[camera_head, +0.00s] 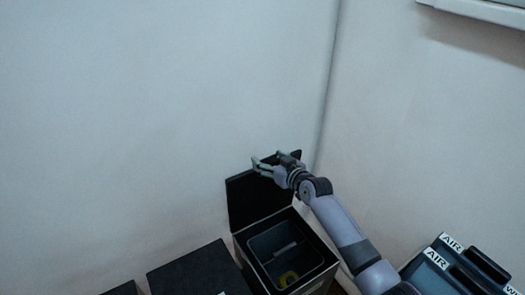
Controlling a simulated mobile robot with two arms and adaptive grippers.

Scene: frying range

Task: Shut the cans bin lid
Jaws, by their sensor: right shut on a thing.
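An open bin (317,264) stands at the lower middle, with a grey inner liner and a few items inside. No readable label shows on it. Its dark lid (246,203) stands raised at the back, near the wall. My right gripper (262,167) is at the lid's top edge and is shut on it. The gripper and wrist cover part of the lid's upper right. My left gripper is not in view.
A dark closed lid (190,270) lies just left of the open bin. Pale walls (130,120) meet in a corner behind the bin. A white ledge (480,10) is at the upper right.

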